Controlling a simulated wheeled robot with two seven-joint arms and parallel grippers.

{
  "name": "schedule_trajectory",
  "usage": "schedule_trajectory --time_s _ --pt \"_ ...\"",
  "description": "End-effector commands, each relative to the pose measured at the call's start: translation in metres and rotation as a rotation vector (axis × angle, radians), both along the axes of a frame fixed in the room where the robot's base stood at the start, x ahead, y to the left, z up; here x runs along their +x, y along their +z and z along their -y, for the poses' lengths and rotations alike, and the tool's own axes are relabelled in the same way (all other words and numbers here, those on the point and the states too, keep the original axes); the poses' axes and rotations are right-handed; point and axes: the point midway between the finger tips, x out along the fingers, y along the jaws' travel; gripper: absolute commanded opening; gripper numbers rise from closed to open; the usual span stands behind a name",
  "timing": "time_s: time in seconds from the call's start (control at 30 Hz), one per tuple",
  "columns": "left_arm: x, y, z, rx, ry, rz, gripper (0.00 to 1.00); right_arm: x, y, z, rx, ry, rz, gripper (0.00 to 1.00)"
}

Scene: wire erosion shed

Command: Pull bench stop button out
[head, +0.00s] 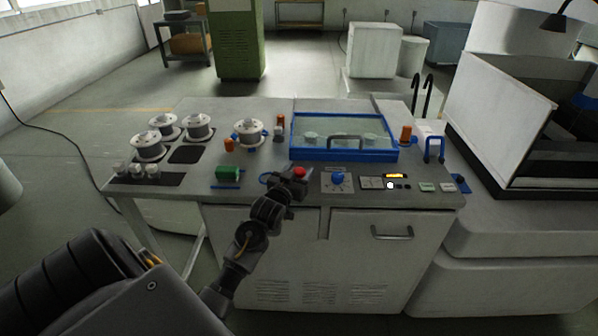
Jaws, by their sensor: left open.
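The bench (255,186) is a grey cabinet with a control panel along its front edge. The red stop button (299,172) sits near the middle of that edge, left of a blue knob (338,178). My left gripper (293,180) is open and right at the button from the front left. The red top shows above the dark fingers; the button's lower part is hidden behind them. I cannot tell whether the fingers touch it, nor whether it is in or out. My right gripper is not in view.
A blue-framed clear lid (345,155) lies behind the button. A green block (228,174) and several white spools (148,147) are to the left. Small lit controls (394,176) and a blue handle (435,148) are to the right. A large white machine (503,120) stands beyond.

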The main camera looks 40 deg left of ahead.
Motion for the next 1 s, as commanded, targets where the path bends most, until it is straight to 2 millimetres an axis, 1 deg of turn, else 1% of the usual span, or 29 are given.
schedule_trajectory --time_s 0.13,0.23,0.5,0.6,0.7,0.83,1.0 --pt "-0.004 -0.001 0.001 0.0 -0.001 -0.001 0.55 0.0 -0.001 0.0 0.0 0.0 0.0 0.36" --pt "-0.015 -0.003 0.004 0.0 -0.001 -0.002 0.55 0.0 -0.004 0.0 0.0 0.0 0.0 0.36" --pt "-0.067 -0.004 0.018 -0.001 0.0 -0.002 0.55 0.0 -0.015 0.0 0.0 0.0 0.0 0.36" --pt "-0.083 -0.003 0.022 0.0 0.0 -0.001 0.55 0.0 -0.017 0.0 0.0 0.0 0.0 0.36" --pt "-0.095 -0.002 0.025 0.0 0.0 -0.001 0.55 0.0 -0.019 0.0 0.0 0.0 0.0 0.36" --pt "-0.103 -0.001 0.027 0.0 0.0 0.0 0.55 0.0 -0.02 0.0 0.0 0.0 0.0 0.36" --pt "-0.105 0.0 0.028 0.0 0.0 0.001 0.55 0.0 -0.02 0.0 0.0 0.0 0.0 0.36"
